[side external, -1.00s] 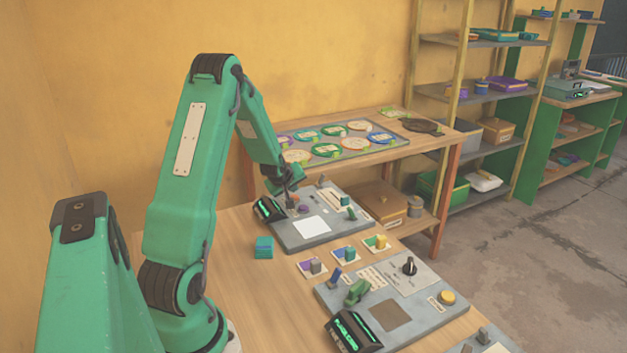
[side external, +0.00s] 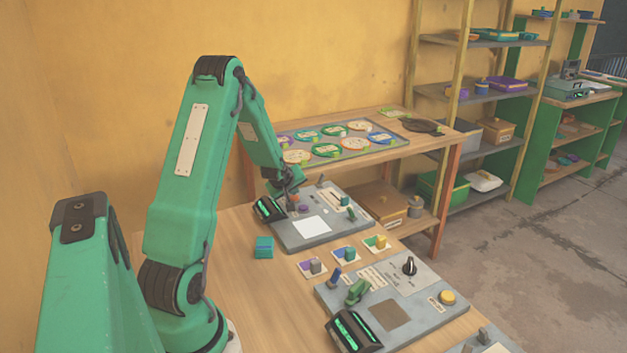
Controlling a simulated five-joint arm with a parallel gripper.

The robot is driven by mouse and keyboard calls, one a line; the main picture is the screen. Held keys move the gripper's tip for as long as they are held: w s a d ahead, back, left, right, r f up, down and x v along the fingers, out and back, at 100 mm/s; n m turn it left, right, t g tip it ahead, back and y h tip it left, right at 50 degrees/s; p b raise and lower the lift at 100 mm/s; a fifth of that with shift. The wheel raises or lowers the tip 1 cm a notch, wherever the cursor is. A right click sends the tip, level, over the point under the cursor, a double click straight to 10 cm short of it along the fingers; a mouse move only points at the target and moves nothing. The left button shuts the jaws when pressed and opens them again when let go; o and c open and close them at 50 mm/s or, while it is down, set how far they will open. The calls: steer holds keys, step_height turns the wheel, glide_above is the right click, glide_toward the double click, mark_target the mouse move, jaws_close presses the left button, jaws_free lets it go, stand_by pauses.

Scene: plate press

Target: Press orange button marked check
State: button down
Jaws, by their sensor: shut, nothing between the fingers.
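The far grey panel (side external: 318,237) lies on the wooden table, with a dark display (side external: 269,208) at its left end and a blank white square on top. My gripper (side external: 292,203) is shut and empty, pointing down at the panel's back left, beside the display. A small orange-red spot (side external: 294,197) shows right at the fingertips; it may be the orange button, but its mark is too small to read. A purple button (side external: 303,209) sits just right of the fingertips. I cannot tell whether the tips touch the panel or a button.
A near grey panel (side external: 424,318) carries a yellow button (side external: 447,297), a black knob (side external: 409,266), a green lever (side external: 357,291) and a lit display (side external: 354,331).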

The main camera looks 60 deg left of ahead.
mark_target(294, 198)
steer(key=shift+f, duration=0.4)
stand_by(0.8)
steer(key=shift+r, duration=0.85)
steer(key=shift+r, duration=0.1)
steer(key=shift+r, duration=2.4)
